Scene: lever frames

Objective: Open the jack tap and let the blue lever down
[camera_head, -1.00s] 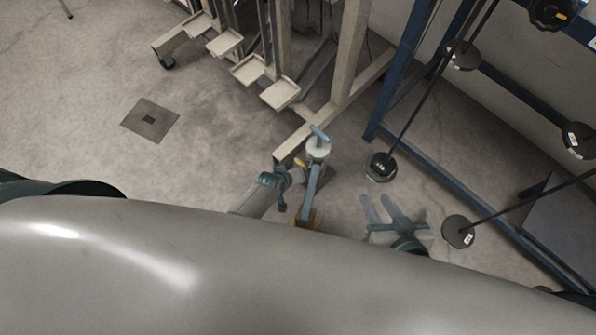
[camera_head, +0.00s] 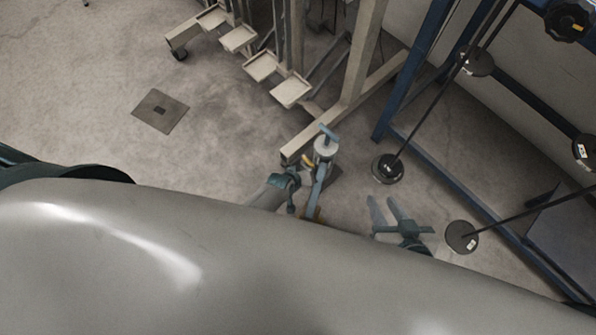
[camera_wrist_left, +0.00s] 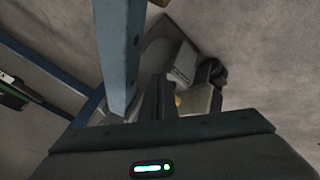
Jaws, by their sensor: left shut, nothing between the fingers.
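The jack (camera_head: 325,150) stands upright on the floor in the head view, with a blue T-shaped piece on top. The blue lever (camera_head: 318,184) runs from it toward me; its near end is hidden behind my body. A blue bar (camera_wrist_left: 119,50), apparently this lever, crosses the left wrist view. A small yellow part, perhaps the tap (camera_head: 307,160), shows beside the jack and also in the left wrist view (camera_wrist_left: 178,100). My left gripper (camera_wrist_left: 161,92) is shut and empty, pointing close beside the bar; contact is unclear. My right gripper (camera_head: 384,207) is open and empty, right of the jack.
A beige frame with small trays (camera_head: 290,90) stands behind the jack. A blue rack (camera_head: 410,72) and dark bars with round weights (camera_head: 388,168) are at the right. A square floor plate (camera_head: 160,110) lies left, with clear floor around it.

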